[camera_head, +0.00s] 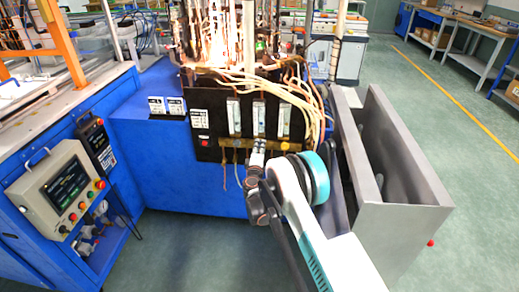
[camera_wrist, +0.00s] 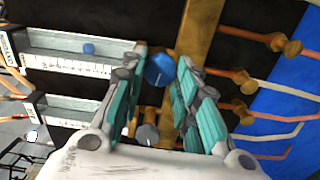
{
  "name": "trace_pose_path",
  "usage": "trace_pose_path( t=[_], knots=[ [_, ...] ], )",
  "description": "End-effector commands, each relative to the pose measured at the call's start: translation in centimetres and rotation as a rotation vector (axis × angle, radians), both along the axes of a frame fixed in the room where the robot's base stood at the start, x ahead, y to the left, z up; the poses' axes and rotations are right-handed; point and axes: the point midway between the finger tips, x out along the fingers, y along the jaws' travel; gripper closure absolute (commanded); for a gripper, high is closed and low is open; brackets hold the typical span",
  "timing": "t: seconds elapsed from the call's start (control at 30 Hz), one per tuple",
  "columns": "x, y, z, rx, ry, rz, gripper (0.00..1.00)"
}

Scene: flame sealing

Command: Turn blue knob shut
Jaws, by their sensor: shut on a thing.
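The blue knob (camera_wrist: 159,70) sits between the fingertips of my gripper (camera_wrist: 165,67) in the wrist view, in front of a dark panel. My gripper is shut on it, with one teal-padded finger on each side. A grey knob (camera_wrist: 147,135) shows lower down, between the fingers and closer to the palm. In the head view my gripper (camera_head: 257,150) is at the lower front of the black panel (camera_head: 211,123), below the flow meters. It hides the blue knob there. I cannot tell the knob's turn angle.
Flow meters with clear tubes (camera_wrist: 80,55) lie beside the knobs. A brass bar (camera_wrist: 199,30) and several brass fittings (camera_wrist: 286,46) are close to the fingers. Hoses (camera_head: 265,82) and bright flames (camera_head: 205,60) are above the panel. A grey metal bin (camera_head: 403,215) stands right of my arm.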

Motion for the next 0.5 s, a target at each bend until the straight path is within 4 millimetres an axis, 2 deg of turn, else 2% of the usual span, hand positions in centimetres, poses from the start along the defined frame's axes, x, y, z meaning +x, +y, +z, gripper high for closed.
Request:
trace_pose_path(
  t=[0.5],
  knots=[
    [0.03,-0.06,0.0,0.113,-0.004,-0.001,0.95]
  ],
)
